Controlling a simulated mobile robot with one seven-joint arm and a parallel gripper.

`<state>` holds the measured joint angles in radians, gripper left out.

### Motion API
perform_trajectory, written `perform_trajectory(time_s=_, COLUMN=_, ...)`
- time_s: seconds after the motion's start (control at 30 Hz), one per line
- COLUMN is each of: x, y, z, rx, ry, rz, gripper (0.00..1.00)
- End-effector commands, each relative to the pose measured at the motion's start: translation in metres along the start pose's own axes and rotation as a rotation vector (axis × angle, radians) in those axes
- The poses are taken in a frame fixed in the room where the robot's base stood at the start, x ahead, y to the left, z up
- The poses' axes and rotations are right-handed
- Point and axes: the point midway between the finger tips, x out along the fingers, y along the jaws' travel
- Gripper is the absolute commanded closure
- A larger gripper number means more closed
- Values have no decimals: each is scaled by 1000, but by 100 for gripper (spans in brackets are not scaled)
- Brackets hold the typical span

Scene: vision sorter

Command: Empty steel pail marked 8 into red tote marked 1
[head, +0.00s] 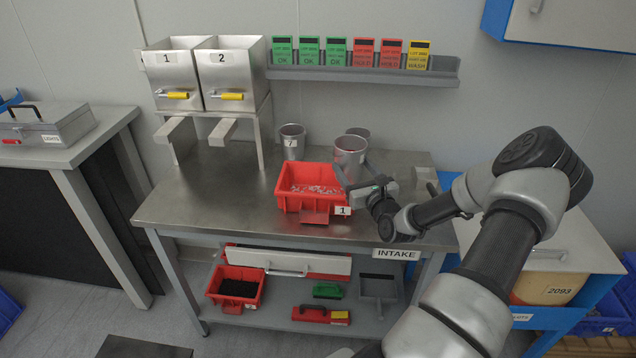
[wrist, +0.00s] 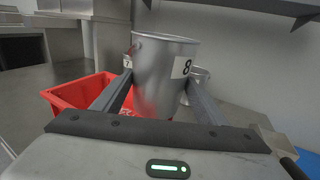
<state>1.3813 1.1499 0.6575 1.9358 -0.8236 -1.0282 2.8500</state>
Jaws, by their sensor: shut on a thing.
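The steel pail marked 8 (wrist: 160,70) is between the fingers of my gripper (wrist: 160,108), which is shut on its sides. In the head view the pail (head: 350,152) is upright or nearly so, held at the right rear of the red tote. The red tote marked 1 (head: 306,206) sits on the steel table and holds small pale pieces; its label faces front right. The tote also shows behind the left finger in the wrist view (wrist: 62,98). My gripper (head: 358,180) is right of the tote. The pail's contents cannot be made out.
A steel pail marked 7 (head: 292,142) stands behind the tote, and another pail (head: 358,132) is partly hidden behind the held one. Two steel hoppers (head: 205,75) stand at the back left. The table's left part (head: 200,205) is clear. A card shelf (head: 365,74) hangs above.

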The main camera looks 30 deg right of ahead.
Motion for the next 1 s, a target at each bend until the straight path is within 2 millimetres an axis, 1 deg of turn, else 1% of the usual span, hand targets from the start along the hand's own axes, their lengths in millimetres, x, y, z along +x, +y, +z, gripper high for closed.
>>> perform_trajectory(time_s=0.03, x=1, y=-12, z=3, rx=-5, ry=-8, rz=-10, gripper=87)
perform_trajectory(time_s=0.1, x=0, y=-25, z=4, rx=-4, ry=-7, rz=-18, gripper=87)
perform_trajectory(time_s=0.2, x=0, y=-38, z=7, rx=-4, ry=-8, rz=-27, gripper=87)
perform_trajectory(time_s=0.3, x=-1, y=-46, z=8, rx=-2, ry=-7, rz=-32, gripper=87)
perform_trajectory(time_s=0.43, x=-2, y=-49, z=8, rx=-1, ry=-6, rz=-35, gripper=87)
perform_trajectory(time_s=0.73, x=-1, y=-48, z=10, rx=-9, ry=-3, rz=-31, gripper=87)
perform_trajectory(time_s=1.0, x=0, y=-44, z=17, rx=-92, ry=20, rz=-25, gripper=87)
